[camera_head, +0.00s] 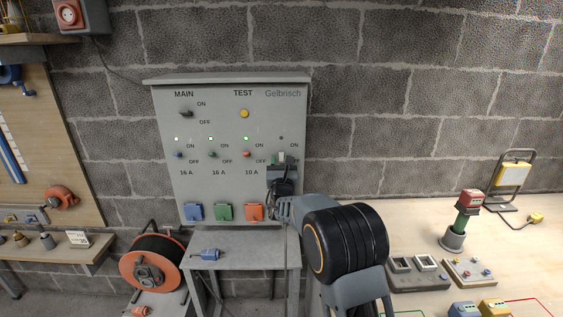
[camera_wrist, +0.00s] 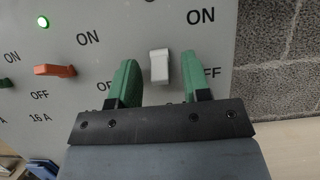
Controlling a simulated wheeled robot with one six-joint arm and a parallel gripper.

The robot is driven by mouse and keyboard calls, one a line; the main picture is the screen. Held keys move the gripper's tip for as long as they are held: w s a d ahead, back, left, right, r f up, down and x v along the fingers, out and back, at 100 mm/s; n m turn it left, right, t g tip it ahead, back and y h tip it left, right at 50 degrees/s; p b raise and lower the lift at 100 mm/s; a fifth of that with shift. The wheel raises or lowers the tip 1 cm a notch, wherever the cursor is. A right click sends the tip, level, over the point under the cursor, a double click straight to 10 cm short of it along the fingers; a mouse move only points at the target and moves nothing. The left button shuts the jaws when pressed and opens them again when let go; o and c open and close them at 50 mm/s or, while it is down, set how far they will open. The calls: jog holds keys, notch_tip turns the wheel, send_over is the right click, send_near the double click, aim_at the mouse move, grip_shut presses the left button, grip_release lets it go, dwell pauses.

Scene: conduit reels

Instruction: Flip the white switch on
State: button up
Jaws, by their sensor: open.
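The white switch (camera_wrist: 159,66) is on the grey panel, between my open fingers in the wrist view. Its lever points down beside the partly hidden OFF label (camera_wrist: 212,72), with the ON label (camera_wrist: 201,15) above. In the head view the white switch (camera_head: 281,157) is small and partly covered by my gripper (camera_head: 282,168). My gripper (camera_wrist: 160,72) is open, with one green finger on each side of the lever and a gap on both sides. The lamp (camera_head: 281,138) above this switch is dark.
An orange-red switch (camera_wrist: 54,70) sits to the left, under a lit green lamp (camera_wrist: 43,22). The panel (camera_head: 225,165) also carries a black main switch (camera_head: 186,113), a yellow test button (camera_head: 244,113) and coloured sockets below. A block wall lies right of the panel.

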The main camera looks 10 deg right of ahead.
grip_shut()
dwell(0.4)
